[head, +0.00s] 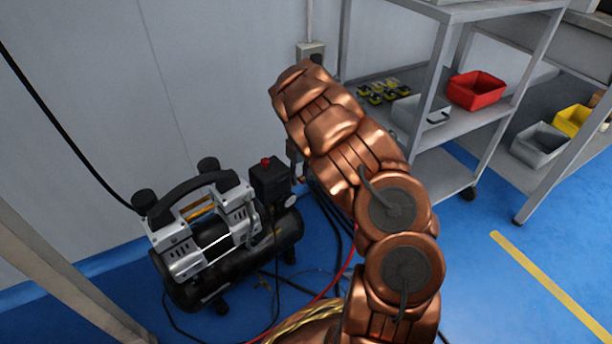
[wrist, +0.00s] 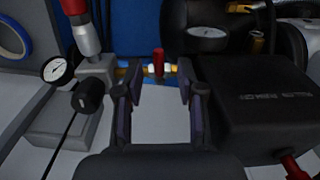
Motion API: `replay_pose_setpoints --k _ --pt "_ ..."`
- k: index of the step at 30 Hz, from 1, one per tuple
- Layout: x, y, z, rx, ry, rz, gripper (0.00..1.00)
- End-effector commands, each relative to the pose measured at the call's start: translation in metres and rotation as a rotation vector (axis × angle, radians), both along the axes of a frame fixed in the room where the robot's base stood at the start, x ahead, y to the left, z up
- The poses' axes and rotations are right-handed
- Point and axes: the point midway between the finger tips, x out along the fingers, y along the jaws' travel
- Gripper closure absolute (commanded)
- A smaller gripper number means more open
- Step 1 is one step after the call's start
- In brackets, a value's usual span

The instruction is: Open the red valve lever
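In the wrist view, a small upright red lever (wrist: 158,62) stands on a brass-coloured fitting (wrist: 136,71) in a horizontal line. I take it for the valve lever. My gripper (wrist: 155,84) is open, with its two dark fingers apart. In the picture the lever shows between and just beyond the fingertips; I cannot tell whether anything touches it. In the head view, my copper arm reaches up towards the wall and hides the gripper and the lever.
In the wrist view, a pressure gauge (wrist: 56,69) and a red-and-silver cylinder (wrist: 87,35) stand left, and a black box (wrist: 254,105) right. In the head view, an air compressor (head: 215,240) stands left of my arm, and a shelf rack (head: 440,75) right.

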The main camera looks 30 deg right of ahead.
Motion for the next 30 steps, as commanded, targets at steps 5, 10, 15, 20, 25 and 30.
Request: replay_pose_setpoints --k 5,10,15,20,25,30 --pt "0.0 -0.001 -0.007 -0.001 0.0 0.0 0.62" --pt "0.0 0.0 -0.006 -0.001 -0.001 0.0 0.63" --pt "0.0 0.0 -0.006 -0.001 -0.001 0.001 0.81" --pt "0.0 0.0 -0.006 -0.001 -0.001 0.001 0.97" --pt "0.0 0.001 -0.006 0.0 -0.001 0.001 1.0" --pt "0.001 -0.013 -0.005 -0.003 -0.003 0.002 1.0"
